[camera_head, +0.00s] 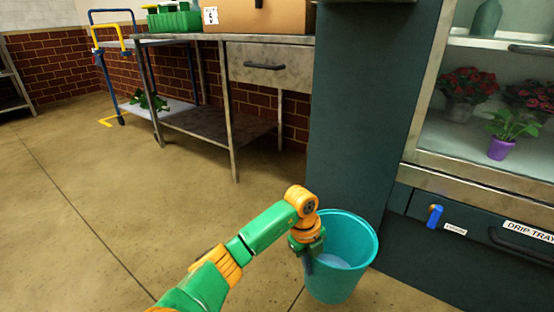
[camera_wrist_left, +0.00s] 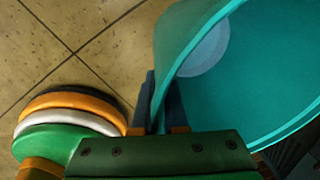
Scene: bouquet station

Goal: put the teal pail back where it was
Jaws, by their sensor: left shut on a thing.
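The teal pail (camera_head: 350,282) is upright in front of the dark cabinet, at the lower middle of the head view. A pale disc shows inside it; I cannot tell whether it is water or the bottom. My left gripper (camera_head: 309,262) is shut on the pail's left rim, with one finger inside and one outside. In the left wrist view, the fingers (camera_wrist_left: 160,106) pinch the wall of the pail (camera_wrist_left: 265,85). I cannot tell whether the pail's base touches the floor. My right gripper is not in view.
A dark cabinet (camera_head: 355,110) with glass-fronted shelves and a drip tray drawer (camera_head: 510,240) stands right behind the pail. A metal workbench (camera_head: 220,38) with a drawer and a blue trolley (camera_head: 118,70) stand farther back. The tiled floor (camera_head: 90,180) at left is clear.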

